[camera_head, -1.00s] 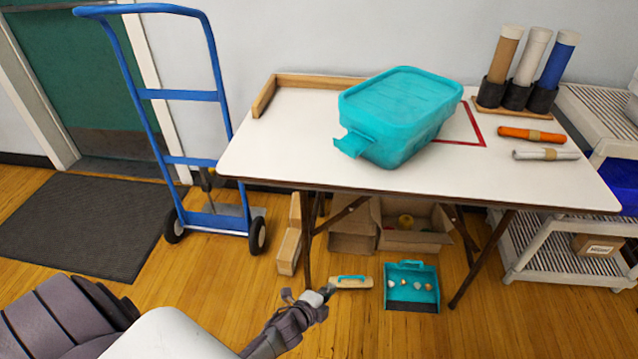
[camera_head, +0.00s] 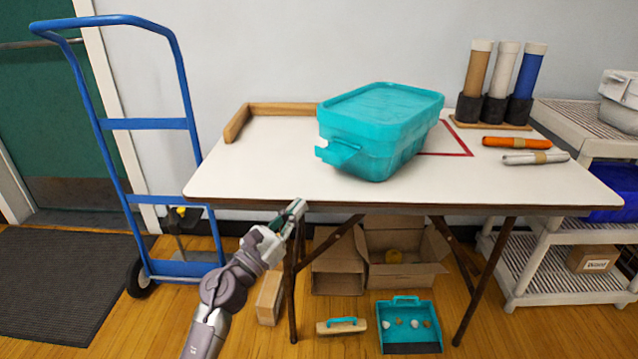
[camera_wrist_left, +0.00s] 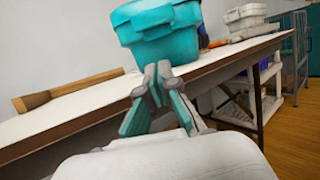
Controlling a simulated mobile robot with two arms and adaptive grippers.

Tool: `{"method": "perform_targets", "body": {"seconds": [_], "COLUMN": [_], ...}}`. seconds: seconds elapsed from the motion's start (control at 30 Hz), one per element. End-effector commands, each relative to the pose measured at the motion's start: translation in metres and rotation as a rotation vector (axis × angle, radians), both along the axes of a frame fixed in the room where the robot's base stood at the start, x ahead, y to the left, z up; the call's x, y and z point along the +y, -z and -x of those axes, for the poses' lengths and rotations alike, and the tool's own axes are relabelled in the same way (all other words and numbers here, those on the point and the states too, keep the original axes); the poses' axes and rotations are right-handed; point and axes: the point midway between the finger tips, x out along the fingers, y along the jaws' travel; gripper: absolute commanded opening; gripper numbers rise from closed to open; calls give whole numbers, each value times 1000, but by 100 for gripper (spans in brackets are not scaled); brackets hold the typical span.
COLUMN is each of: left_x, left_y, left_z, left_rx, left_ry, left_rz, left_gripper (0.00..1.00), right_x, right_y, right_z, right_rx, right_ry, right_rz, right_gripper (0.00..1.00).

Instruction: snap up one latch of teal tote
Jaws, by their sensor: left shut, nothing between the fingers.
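The teal tote (camera_head: 385,125) stands on the white table with its lid on. One teal latch (camera_head: 337,152) sticks out, hanging open, from its near left end. My left gripper (camera_head: 298,208) is shut and empty at the table's front edge, below and left of the latch and apart from it. In the left wrist view the tote (camera_wrist_left: 160,35) rises beyond my closed left fingertips (camera_wrist_left: 160,68). Any latch on the tote's far end is hidden. My right gripper is in neither view.
The white table (camera_head: 260,175) has a wooden corner rail (camera_head: 237,122) at back left and a red taped outline (camera_head: 460,140). Cardboard tubes (camera_head: 501,72) and rolls stand or lie at right. A blue hand truck (camera_head: 150,125) stands left. Boxes and a teal dustpan (camera_head: 408,325) lie below.

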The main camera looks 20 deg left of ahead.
Motion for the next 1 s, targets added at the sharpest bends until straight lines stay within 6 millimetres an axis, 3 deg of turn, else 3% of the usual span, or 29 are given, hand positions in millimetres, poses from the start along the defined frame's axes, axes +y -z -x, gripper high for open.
{"method": "perform_targets", "body": {"seconds": [0.37, 0.8, 1.0], "left_x": [-2, -27, -33], "left_y": [-3, -28, -33], "left_z": [-7, -71, -86], "left_rx": [0, 2, 2], "left_ry": [1, 1, 2], "left_rz": [5, 7, 8], "left_gripper": [0, 0, 0], "right_x": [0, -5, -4], "right_y": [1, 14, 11], "right_z": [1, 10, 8], "right_rx": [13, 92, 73], "right_ry": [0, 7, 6], "right_rz": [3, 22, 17], "right_gripper": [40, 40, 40]}}
